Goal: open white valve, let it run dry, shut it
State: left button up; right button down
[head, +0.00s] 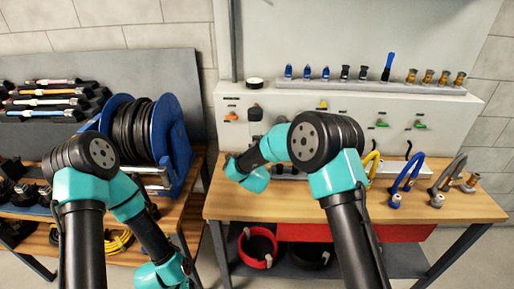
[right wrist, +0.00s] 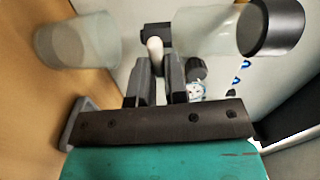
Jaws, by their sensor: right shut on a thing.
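In the right wrist view, a short white rounded handle (right wrist: 155,46), which looks like the white valve's lever, sits at the tips of my right gripper (right wrist: 158,72). The gripper's two dark fingers are shut on it. A dark fitting (right wrist: 158,30) lies just behind the handle. In the head view my right gripper (head: 229,161) is at the left of the wall panel, low over the bench; its fingers are too small to make out, and my arm hides the valve there. My left arm bends down at the left, with its gripper out of the picture. No flow of liquid can be made out.
Clear cylinders (right wrist: 76,42) flank the right gripper, one with a dark cap (right wrist: 275,27). Orange (head: 232,116) and green (head: 382,123) valves are on the panel (head: 460,112). Curved blue (head: 408,180) and grey tubes stand on the bench (head: 455,208). A blue hose reel (head: 178,140) stands left.

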jog(key=shift+f+m, duration=0.1)
jog(key=shift+m, duration=0.4)
jog(key=c, duration=1.1)
grip_release()
jog(key=shift+c, duration=0.2)
jog(key=s+a, duration=0.1)
jog(key=s, duration=1.6)
jog(key=shift+s+a, duration=0.15)
jog(key=shift+s, duration=0.05)
